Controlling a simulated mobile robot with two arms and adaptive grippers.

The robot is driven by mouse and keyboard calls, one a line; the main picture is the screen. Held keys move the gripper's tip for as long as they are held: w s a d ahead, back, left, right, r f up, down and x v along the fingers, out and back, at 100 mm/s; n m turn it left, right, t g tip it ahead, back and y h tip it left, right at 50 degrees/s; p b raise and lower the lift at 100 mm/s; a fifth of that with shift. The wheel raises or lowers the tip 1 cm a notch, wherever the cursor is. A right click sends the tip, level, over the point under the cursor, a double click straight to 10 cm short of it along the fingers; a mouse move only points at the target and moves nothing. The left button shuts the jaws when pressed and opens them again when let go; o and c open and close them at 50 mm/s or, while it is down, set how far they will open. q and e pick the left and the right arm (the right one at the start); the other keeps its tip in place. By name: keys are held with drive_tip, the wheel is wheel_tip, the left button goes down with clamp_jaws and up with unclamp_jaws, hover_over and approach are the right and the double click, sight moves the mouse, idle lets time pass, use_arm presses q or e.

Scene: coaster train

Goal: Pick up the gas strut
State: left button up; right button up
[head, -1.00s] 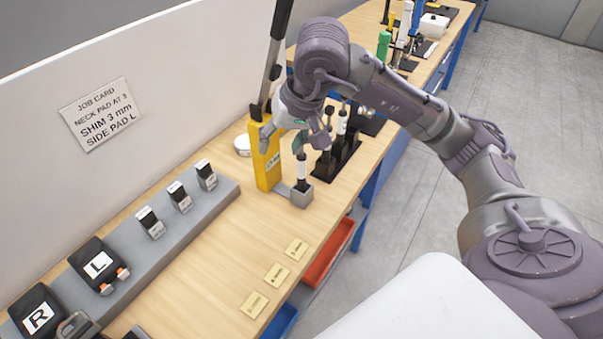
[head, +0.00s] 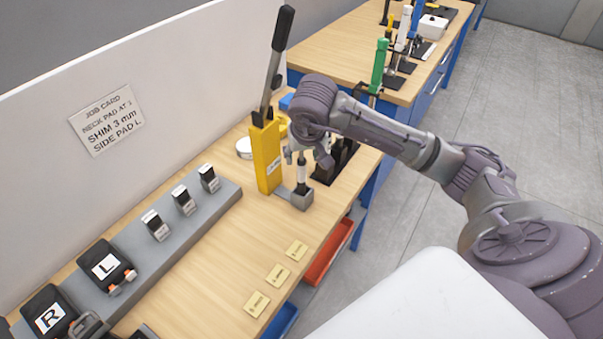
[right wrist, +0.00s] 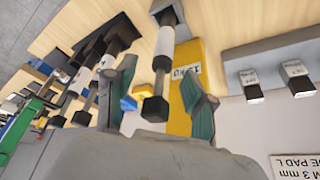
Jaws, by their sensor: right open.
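The gas strut (head: 302,174), dark with a white sleeve, stands upright in the grey foot block (head: 299,199) of a yellow lever press (head: 266,158). My right gripper (head: 306,154) is at the strut's upper end and partly hides it. In the right wrist view the open right gripper (right wrist: 160,98) has its teal-padded fingers on either side of the strut (right wrist: 160,70), with gaps showing. The strut's dark end (right wrist: 155,109) lies between the fingers. My left gripper is not in view.
Similar struts stand in a black rack (head: 343,165) close to the right of the press. A white round item (head: 244,148) lies left of the press. A grey rail (head: 165,245) holds labelled blocks and pads. Bare wood lies in front of the foot block.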

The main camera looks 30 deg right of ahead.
sight(302, 175)
drive_tip(key=shift+x, duration=1.35)
clamp_jaws()
drive_tip(key=shift+r, duration=0.1)
